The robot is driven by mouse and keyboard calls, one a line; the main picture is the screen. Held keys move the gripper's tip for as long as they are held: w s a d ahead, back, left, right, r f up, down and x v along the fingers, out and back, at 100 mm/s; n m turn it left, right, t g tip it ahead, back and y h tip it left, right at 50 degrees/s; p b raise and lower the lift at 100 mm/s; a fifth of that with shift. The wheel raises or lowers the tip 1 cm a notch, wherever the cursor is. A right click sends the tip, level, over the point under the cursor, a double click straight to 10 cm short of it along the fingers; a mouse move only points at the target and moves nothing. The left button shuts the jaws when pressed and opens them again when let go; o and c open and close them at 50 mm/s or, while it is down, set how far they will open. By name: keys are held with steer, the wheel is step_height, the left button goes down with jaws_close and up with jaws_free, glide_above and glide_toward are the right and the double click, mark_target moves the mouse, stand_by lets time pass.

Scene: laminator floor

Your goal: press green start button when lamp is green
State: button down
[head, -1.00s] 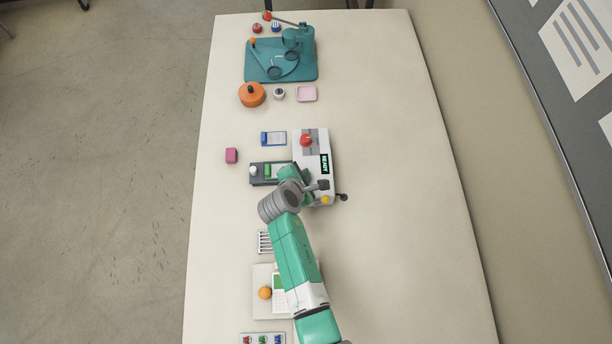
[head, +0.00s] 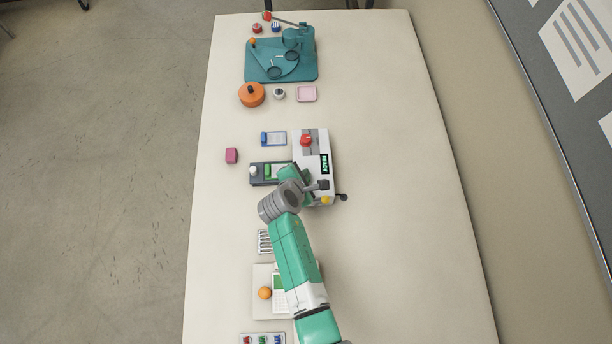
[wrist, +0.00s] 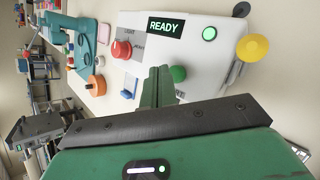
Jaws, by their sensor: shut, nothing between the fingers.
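The white laminator (head: 311,148) stands mid-table and shows close up in the wrist view (wrist: 200,60). Its display (wrist: 165,27) reads READY. A round lamp (wrist: 209,34) is lit green. The green start button (wrist: 178,73) is beside my fingertips in the wrist view, just to their right. Whether the fingers touch it, I cannot tell. My gripper (wrist: 159,74) is shut and empty, over the laminator's front. In the head view my arm covers the green button and the lamp.
The laminator also has a red button (wrist: 121,49) and a yellow knob (wrist: 252,47). A dark tray (head: 258,181) adjoins its left side. The table's right side is clear.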

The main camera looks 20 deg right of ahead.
steer(key=shift+f, duration=0.1)
steer(key=shift+f, duration=0.35)
